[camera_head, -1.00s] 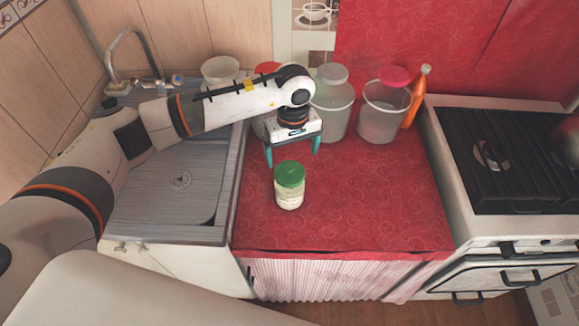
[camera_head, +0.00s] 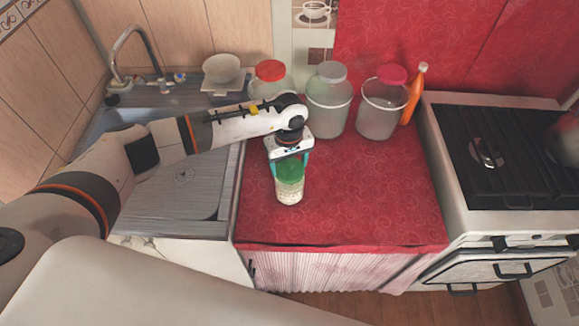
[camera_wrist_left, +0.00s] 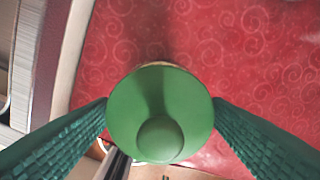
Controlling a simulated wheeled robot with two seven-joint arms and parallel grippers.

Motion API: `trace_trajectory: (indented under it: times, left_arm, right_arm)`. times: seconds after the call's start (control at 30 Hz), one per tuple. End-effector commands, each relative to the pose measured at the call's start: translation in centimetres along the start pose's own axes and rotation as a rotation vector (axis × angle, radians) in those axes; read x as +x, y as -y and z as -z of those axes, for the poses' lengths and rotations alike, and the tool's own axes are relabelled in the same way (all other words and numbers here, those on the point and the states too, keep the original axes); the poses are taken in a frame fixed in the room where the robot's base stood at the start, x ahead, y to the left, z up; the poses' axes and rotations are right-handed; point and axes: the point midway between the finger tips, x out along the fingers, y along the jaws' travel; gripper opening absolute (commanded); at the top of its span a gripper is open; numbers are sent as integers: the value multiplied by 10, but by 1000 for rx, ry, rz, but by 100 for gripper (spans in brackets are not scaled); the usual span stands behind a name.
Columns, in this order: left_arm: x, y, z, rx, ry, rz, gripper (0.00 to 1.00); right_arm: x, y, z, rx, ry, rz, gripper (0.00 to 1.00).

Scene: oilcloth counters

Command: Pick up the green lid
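The green lid (camera_head: 289,171) sits on top of a small pale jar (camera_head: 289,191) that stands upright on the red counter. In the left wrist view the round green lid (camera_wrist_left: 160,113) with its knob fills the middle, between the fingers. My left gripper (camera_head: 290,173) is over the jar, pointing down, with its teal fingers apart on either side of the lid. In the left wrist view the left gripper (camera_wrist_left: 160,112) shows a finger at each side of the lid, with at most a narrow gap. My right gripper is not in view.
The sink (camera_head: 165,185) is left, the stove (camera_head: 495,160) right. The red counter (camera_head: 370,205) is clear right of the jar.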

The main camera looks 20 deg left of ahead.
Motion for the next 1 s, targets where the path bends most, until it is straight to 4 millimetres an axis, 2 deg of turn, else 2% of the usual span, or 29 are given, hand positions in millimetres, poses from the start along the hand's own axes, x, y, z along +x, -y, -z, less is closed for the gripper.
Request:
trace_trajectory:
  times: [0.03, 0.1, 0.47, 0.57, 0.9, 1.0]
  left_arm:
    - [0, 0, 0, 0, 0, 0, 58]
    - [0, 0, 0, 0, 0, 0, 48]
    - [-4, 1, -1, -1, 1, 2, 48]
    - [-14, 1, -2, 0, 3, 4, 48]
    - [-80, 1, -1, 1, 4, 5, 48]
    - [-88, 1, 0, 1, 1, 3, 48]
  right_arm:
    - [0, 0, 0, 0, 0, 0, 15]
    - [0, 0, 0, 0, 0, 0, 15]
    - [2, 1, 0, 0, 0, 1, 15]
    - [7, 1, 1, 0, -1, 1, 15]
    - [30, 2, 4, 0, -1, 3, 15]
    - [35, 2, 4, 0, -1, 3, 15]
